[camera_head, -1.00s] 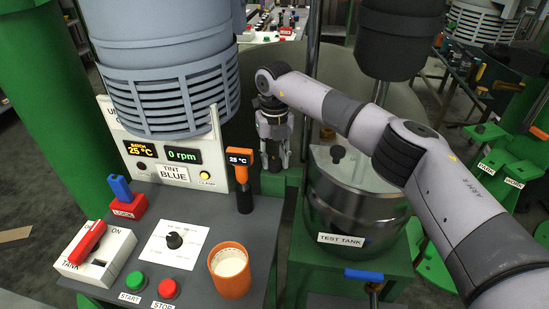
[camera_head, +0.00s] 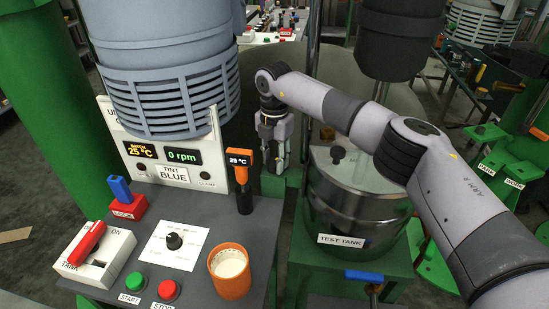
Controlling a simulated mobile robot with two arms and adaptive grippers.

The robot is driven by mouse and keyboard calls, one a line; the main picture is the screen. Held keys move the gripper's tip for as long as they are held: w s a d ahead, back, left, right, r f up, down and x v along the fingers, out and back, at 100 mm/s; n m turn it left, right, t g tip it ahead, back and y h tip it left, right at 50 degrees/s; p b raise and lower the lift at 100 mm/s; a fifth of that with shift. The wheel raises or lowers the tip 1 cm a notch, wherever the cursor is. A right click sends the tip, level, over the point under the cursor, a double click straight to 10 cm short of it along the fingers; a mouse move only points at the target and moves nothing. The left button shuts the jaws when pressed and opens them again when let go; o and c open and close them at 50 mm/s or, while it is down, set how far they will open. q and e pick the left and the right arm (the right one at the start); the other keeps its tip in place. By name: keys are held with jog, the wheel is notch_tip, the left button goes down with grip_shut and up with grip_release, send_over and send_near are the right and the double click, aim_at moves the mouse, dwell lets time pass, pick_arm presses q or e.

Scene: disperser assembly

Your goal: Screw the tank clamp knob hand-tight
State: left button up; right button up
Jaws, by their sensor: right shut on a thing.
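My right gripper (camera_head: 275,165) points down between the control panel and the test tank, its fingers closed. The tank clamp knob is between or below the fingertips, and I cannot make it out clearly. The steel test tank (camera_head: 345,210) stands to the right of the gripper, with its lid on and a small dark knob (camera_head: 338,153) on top. The CLAMP lamp (camera_head: 205,175) on the panel looks unlit. My left gripper is not in view.
A digital thermometer with an orange head (camera_head: 241,165) stands upright just left of the gripper. An orange cup (camera_head: 230,272) is on the grey console. A red TANK switch (camera_head: 87,243) and start and stop buttons are at the left. A large blue-grey motor housing (camera_head: 165,80) hangs above.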

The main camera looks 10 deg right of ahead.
aim_at(275, 161)
jog(key=shift+w+r+m, duration=0.1)
jog(key=shift+r+m, duration=0.05)
jog(key=shift+m, duration=0.45)
jog(key=o, duration=1.1)
jog(key=shift+o, duration=0.2)
notch_tip(275, 161, up, 12)
